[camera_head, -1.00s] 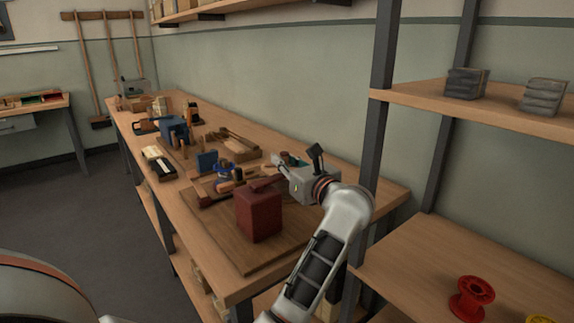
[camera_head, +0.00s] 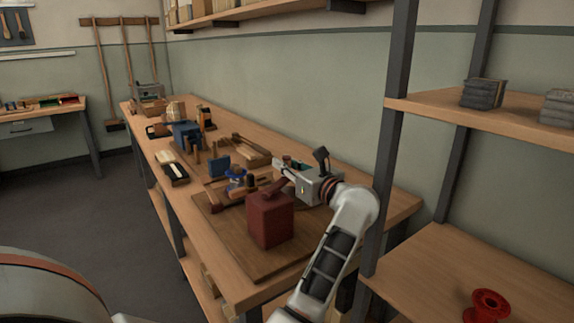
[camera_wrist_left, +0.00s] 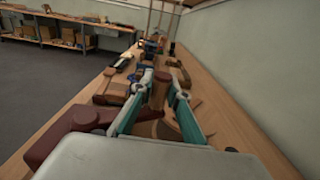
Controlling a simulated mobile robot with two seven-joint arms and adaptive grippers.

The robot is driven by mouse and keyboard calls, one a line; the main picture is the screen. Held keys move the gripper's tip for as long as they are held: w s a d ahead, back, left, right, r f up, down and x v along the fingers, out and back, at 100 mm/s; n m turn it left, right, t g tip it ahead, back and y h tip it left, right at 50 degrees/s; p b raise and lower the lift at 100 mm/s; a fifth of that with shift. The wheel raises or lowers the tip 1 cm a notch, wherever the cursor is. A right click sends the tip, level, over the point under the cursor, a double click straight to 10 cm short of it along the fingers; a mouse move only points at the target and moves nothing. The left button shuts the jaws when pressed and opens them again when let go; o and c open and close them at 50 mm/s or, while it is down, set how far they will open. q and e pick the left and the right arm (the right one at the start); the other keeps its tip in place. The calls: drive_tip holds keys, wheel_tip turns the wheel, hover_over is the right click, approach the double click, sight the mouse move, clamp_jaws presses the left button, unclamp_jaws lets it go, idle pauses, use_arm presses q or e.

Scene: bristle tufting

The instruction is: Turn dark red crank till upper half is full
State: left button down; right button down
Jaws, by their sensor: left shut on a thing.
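A dark red box (camera_head: 270,222) stands on a wooden board (camera_head: 225,222) near the front of the workbench. The dark red crank (camera_head: 279,188) lies across its top, pointing up and right in the head view. My left gripper (camera_head: 285,175) is shut on this handle; the wrist view shows the fingers on both sides (camera_wrist_left: 159,84). I cannot make out which part is the upper half or how full it is. My right gripper is not in view.
A blue pot (camera_head: 236,180), a blue block (camera_head: 219,162) and wooden parts lie close beyond the red box. More tools stand farther along the bench (camera_head: 150,157). A shelf post (camera_head: 390,150) rises just right of my arm. A red spool (camera_head: 487,306) sits on a shelf.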

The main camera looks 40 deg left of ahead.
use_arm(q)
drive_tip(key=shift+s+a+f, duration=0.1)
drive_tip(key=shift+s+f, duration=0.05)
drive_tip(key=shift+f, duration=0.3)
drive_tip(key=c, duration=2.3)
unclamp_jaws()
drive_tip(key=o, duration=0.4)
drive_tip(key=shift+s+r, duration=0.25)
drive_tip(key=shift+w, duration=0.1)
drive_tip(key=shift+r, duration=0.1)
drive_tip(key=shift+d, duration=0.45)
drive_tip(key=v, duration=0.6)
drive_tip(key=shift+d, duration=0.3)
